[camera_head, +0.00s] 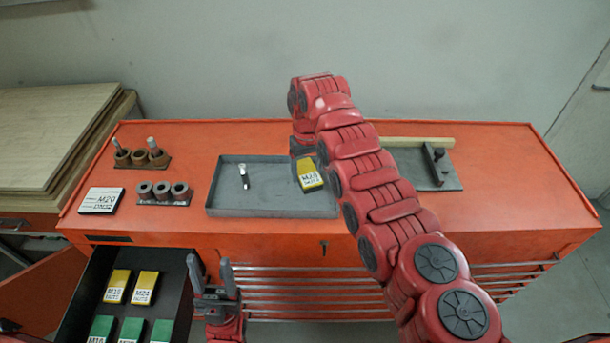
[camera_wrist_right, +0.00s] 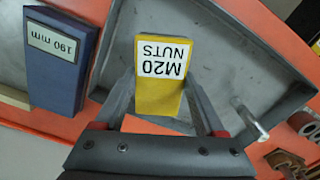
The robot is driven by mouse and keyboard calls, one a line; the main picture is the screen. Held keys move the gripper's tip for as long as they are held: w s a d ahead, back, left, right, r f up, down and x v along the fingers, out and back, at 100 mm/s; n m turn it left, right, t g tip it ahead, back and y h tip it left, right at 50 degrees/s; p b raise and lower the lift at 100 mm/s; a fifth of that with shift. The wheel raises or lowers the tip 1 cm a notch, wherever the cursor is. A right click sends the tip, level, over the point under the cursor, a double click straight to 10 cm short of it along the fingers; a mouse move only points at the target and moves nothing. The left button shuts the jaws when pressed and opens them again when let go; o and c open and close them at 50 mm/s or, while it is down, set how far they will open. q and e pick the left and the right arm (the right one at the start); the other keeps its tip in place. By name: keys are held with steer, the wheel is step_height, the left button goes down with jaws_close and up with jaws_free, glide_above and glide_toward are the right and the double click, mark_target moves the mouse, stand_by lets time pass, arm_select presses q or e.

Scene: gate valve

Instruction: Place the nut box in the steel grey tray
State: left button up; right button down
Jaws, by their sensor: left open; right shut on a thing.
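The yellow nut box (camera_head: 310,175), with a white "M20 NUTS" label, is held by my right gripper (camera_head: 305,155). In the right wrist view the box (camera_wrist_right: 158,98) sits between the two fingers. It is over the right part of the steel grey tray (camera_head: 282,182); I cannot tell whether it touches the tray floor. The tray also shows behind the box in the right wrist view (camera_wrist_right: 232,55). My arm hides the tray's right edge in the head view. My left gripper (camera_head: 210,272) is open and empty in front of the cabinet, beside the open drawer.
A metal pin (camera_head: 243,175) stands in the tray. An open drawer (camera_head: 72,310) holds several yellow and green boxes. A label card (camera_head: 100,200) and ring holders (camera_head: 163,193) lie left of the tray. A blue "190 mm" block (camera_wrist_right: 60,60) and a grey plate (camera_head: 442,178) are right.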

mark_target(307, 181)
steer(key=shift+f, duration=0.3)
steer(key=shift+f+p, duration=0.35)
steer(key=shift+p, duration=0.05)
step_height(307, 181, down, 2)
steer(key=shift+s+f, duration=0.1)
steer(key=shift+f, duration=0.2)
steer(key=shift+f, duration=0.1)
